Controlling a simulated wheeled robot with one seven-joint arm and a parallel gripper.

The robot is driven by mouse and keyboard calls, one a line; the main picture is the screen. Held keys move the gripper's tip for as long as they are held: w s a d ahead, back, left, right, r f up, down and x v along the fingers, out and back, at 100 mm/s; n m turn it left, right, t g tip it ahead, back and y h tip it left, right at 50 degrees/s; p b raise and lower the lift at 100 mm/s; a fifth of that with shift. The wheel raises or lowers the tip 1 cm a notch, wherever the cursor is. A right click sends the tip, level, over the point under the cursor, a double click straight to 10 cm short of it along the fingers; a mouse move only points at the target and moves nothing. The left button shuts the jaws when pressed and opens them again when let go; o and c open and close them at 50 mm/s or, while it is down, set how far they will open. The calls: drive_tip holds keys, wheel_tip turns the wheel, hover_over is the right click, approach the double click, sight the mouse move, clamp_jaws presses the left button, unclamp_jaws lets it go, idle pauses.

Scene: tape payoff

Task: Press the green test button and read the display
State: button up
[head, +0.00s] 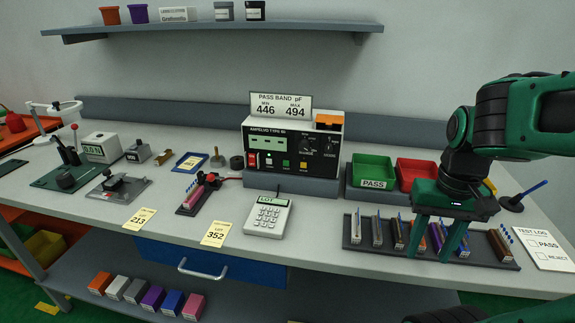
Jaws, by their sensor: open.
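The test instrument (292,150) is a black-fronted box on the bench's middle, below a "PASS BAND pF" sign (281,105) reading 446 and 494. A small green button (285,163) sits low on its front panel.
Green "PASS" bin (372,171) and red bin (415,172) stand between instrument and arm. A keypad (268,217) lies before the instrument, with a red-clipped fixture (200,194) left of it. A test log card (545,248) lies far right. A shelf (215,29) hangs above.

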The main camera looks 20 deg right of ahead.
clamp_jaws()
idle(1.5)
